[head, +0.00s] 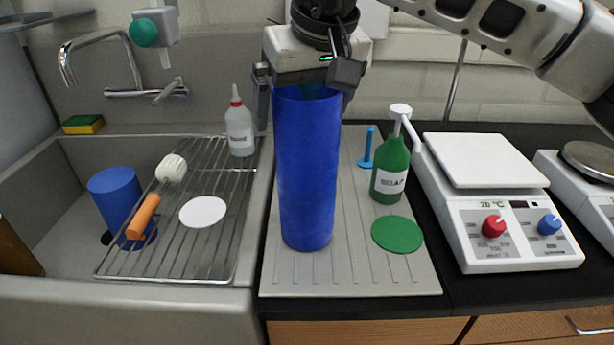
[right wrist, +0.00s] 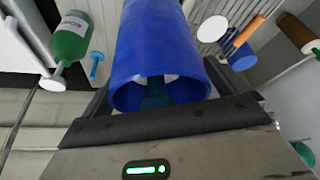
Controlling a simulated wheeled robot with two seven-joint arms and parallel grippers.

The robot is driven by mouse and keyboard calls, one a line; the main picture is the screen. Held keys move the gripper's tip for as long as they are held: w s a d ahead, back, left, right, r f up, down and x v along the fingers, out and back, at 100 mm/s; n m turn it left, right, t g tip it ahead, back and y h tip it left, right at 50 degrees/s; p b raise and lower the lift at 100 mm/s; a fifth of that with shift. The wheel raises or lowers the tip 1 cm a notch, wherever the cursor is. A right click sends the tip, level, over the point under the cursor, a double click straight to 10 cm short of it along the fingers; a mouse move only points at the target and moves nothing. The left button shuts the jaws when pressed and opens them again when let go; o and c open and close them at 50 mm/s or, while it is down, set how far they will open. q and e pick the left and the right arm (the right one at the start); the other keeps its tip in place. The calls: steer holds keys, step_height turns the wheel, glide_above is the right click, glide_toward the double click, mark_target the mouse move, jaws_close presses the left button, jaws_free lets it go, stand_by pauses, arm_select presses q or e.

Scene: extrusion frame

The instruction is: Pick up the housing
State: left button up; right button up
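The housing appears to be the tall blue cylinder (head: 306,175), standing upright over the ribbed drainboard. I cannot tell whether its bottom touches the board. My right gripper (head: 305,97) is at its top end, with one finger on each side and against or very near the wall. In the right wrist view the blue cylinder (right wrist: 160,45) lies between the dark fingers (right wrist: 160,98). Its open end faces the camera, and a teal part shows inside. My left gripper is in neither view.
A green soap bottle (head: 390,170), a blue stand (head: 367,148) and a green disc (head: 397,234) are right of the cylinder. A white scale (head: 505,210) stands farther right. The sink at left holds a wire rack (head: 185,245) and a shorter blue cylinder (head: 115,195).

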steer(key=c, duration=1.5)
steer(key=shift+r, duration=0.1)
steer(key=shift+r, duration=0.1)
